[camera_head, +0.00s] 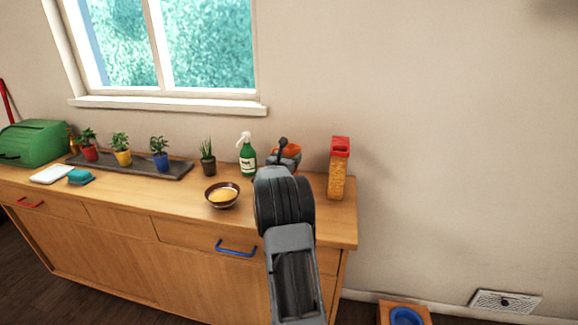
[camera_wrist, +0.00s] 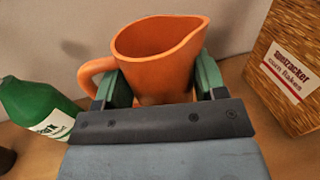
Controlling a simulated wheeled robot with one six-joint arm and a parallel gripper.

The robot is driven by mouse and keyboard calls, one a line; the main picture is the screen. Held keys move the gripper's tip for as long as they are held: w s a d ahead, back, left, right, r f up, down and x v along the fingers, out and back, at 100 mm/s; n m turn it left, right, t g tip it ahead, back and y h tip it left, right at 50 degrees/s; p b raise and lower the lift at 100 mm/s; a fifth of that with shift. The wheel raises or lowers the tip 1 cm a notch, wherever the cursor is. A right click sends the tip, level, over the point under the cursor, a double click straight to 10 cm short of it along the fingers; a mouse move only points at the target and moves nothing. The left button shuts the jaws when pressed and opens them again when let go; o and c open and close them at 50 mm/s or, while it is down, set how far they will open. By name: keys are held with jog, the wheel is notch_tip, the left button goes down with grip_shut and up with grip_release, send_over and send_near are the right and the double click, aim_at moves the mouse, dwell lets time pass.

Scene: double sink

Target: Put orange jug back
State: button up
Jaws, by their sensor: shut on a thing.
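The orange jug (camera_wrist: 155,47) is upright between the two green fingers of my gripper (camera_wrist: 153,82) in the wrist view, its handle to the left and its spout to the right. The fingers are shut on its sides. In the head view the jug (camera_head: 290,150) is mostly hidden behind my gripper (camera_head: 284,158) and arm, above the back right part of the wooden counter. I cannot tell whether the jug's base touches the counter.
A green spray bottle (camera_head: 247,157) stands left of the jug, and a corn flakes box with a red top (camera_head: 339,170) stands right, near the counter's end. A brown bowl (camera_head: 222,195) is left in front. Potted plants stand on a dark tray (camera_head: 130,165) further left. The wall is close behind.

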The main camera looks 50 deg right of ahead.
jog(key=shift+w+d+f, duration=0.15)
jog(key=shift+d+f, duration=0.05)
jog(key=shift+w+d+f+b, duration=0.15)
jog(key=shift+f+b, duration=0.2)
jog(key=shift+f, duration=0.5)
jog(key=shift+w+d+f+b, duration=0.1)
jog(key=shift+f+b, duration=0.2)
jog(key=shift+f, duration=0.55)
jog(key=shift+f+b, duration=0.2)
jog(key=shift+b, duration=0.1)
jog(key=o, duration=1.2)
jog(key=p, duration=0.2)
jog(key=shift+r+p, duration=0.2)
jog(key=shift+p, duration=0.15)
jog(key=b+v, duration=0.1)
jog(key=v, duration=0.3)
jog(key=b+v, duration=0.1)
jog(key=v, duration=0.4)
jog(key=f+b+v, duration=0.1)
jog(key=v, duration=0.4)
